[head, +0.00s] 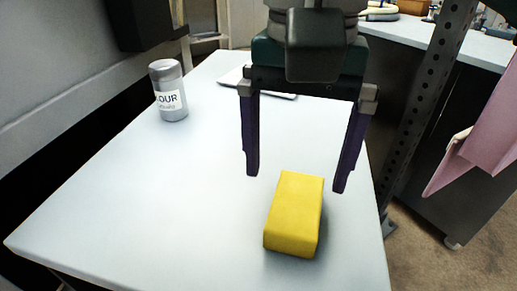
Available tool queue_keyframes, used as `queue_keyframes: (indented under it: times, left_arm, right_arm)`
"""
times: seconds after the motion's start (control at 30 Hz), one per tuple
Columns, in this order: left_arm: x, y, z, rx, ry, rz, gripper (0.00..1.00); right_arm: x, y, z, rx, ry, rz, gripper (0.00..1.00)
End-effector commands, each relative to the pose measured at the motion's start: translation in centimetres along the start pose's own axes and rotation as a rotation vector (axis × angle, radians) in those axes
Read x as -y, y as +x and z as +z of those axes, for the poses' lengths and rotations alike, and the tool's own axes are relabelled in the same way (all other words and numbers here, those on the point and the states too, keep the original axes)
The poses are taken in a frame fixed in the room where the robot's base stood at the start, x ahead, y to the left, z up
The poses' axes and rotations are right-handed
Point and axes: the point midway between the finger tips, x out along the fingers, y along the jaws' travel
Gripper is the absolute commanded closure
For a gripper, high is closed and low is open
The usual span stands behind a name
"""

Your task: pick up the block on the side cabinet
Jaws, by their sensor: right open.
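A yellow block (295,213) lies on the light grey top of the side cabinet (150,195), towards its right edge. My right gripper (296,182) is open above the cabinet top, its two dark purple fingers spread wide. The fingertips show to the left and right of the block's far end. Nothing is between the fingers that I can see held. Whether the fingertips are level with the block or above it is hard to tell. My left gripper is not in view.
A grey flour shaker (169,92) stands at the back left of the cabinet top. A flat thin object (232,78) lies behind my gripper, partly hidden. A perforated metal post (425,95) rises beside the right edge. The left and front of the top are clear.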

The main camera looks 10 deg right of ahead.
Motion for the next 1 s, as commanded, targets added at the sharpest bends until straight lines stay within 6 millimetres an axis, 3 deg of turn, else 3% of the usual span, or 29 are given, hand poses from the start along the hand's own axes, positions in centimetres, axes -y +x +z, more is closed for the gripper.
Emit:
queue_keyframes:
  times: [0.43,0.73,1.0]
  left_arm:
    - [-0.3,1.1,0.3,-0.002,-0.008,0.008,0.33]
    - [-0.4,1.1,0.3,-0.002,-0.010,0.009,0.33]
    - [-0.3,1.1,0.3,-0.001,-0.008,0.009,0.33]
  right_arm:
    - [-0.7,5.8,0.1,0.000,-0.002,0.001,0.00]
    - [-0.6,6.3,0.1,-0.001,-0.004,-0.002,0.00]
    - [-0.6,6.3,0.1,-0.001,-0.004,-0.002,0.28]
